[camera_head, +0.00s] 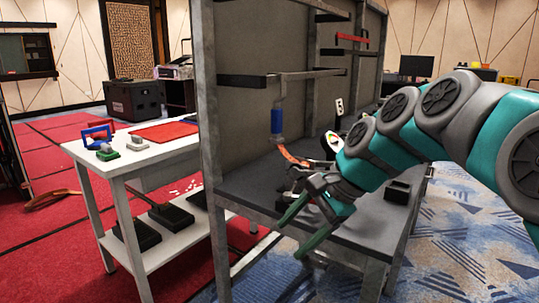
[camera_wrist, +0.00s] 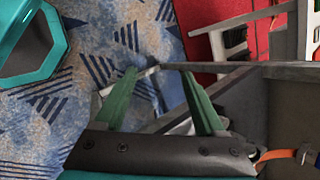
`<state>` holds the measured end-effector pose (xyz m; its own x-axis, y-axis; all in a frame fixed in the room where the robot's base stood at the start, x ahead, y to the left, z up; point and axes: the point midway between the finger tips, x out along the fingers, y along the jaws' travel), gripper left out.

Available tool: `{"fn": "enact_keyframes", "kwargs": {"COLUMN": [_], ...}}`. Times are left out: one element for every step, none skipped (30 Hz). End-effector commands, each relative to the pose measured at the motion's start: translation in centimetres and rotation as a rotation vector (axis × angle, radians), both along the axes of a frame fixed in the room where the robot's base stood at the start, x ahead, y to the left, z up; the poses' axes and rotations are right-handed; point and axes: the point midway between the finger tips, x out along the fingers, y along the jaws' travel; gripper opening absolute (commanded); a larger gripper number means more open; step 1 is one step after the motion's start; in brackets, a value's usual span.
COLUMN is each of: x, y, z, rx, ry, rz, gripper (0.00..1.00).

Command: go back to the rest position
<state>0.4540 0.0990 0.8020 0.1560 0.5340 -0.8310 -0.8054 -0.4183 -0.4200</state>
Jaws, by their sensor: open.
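My gripper (camera_head: 305,228) is at the front edge of the grey shelf unit (camera_head: 255,195), just above its dark shelf board. Its two green fingers are spread apart with nothing between them. In the wrist view, my gripper (camera_wrist: 160,85) shows both green fingers apart, with the shelf's edge and the patterned blue carpet beyond. My teal and grey arm reaches in from the right.
A blue-handled tool with an orange strap (camera_head: 277,122) hangs inside the shelf unit, close to my gripper. A white table (camera_head: 140,160) with a red mat (camera_head: 165,132) stands to the left. Blue carpet (camera_head: 465,235) lies open at the lower right.

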Motion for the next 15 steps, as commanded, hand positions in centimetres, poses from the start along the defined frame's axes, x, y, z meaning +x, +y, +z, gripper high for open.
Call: {"fn": "enact_keyframes", "kwargs": {"x": [-2.4, -3.6, -5.3, -6.5, -7.7, -9.4, -10.7, -12.0, -13.7, -15.1, -16.3, -17.9, -19.1, -20.1, -21.4], "y": [0.0, -0.2, -0.5, -0.8, -1.1, -1.7, -2.1, -2.6, -3.4, -4.0, -4.6, -5.4, -6.0, -6.6, -7.3], "z": [-1.8, -2.7, -4.2, -5.1, -6.2, -7.6, -8.5, -9.5, -10.8, -11.7, -12.6, -13.7, -14.5, -15.1, -15.9], "rx": [-0.061, -0.094, -0.141, -0.175, -0.208, -0.249, -0.28, -0.309, -0.345, -0.37, -0.394, -0.423, -0.441, -0.456, -0.475], "ry": [-0.011, -0.019, -0.027, -0.037, -0.041, -0.044, -0.048, -0.048, -0.047, -0.042, -0.04, -0.035, -0.027, -0.025, -0.02], "rz": [0.077, 0.125, 0.19, 0.238, 0.287, 0.354, 0.404, 0.455, 0.524, 0.574, 0.623, 0.687, 0.731, 0.773, 0.825], "gripper": [0.72, 0.72, 0.72, 0.72, 0.72, 0.72, 0.72, 0.72, 0.72, 0.72, 0.72, 0.72, 0.72, 0.72, 0.72]}}
